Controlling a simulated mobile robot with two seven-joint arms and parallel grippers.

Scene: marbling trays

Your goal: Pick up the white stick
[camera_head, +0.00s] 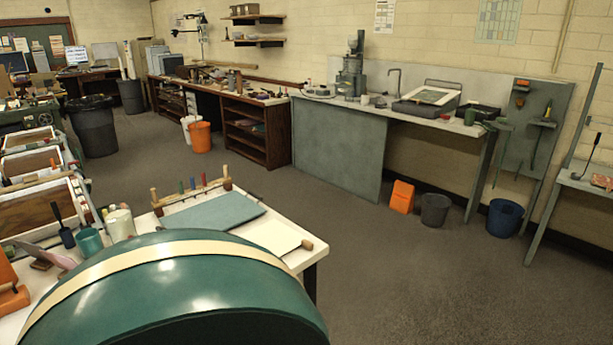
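I cannot make out a white stick for certain in the head view. The near white table (283,262) holds a wooden rack (190,195) with several coloured upright pegs. A grey-blue sheet (212,212) and a cream sheet (268,236) lie in front of it. To their left stand a white cylindrical container (120,225) and a green cup (89,242). Neither of my grippers is in view. The near part of the table is hidden.
Shallow trays (35,208) line the left side. A black bin (93,127), an orange bucket (200,137), a grey bucket (435,210) and a blue bucket (504,217) stand on the floor. A long counter (340,145) runs along the wall. The middle floor (390,270) is clear.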

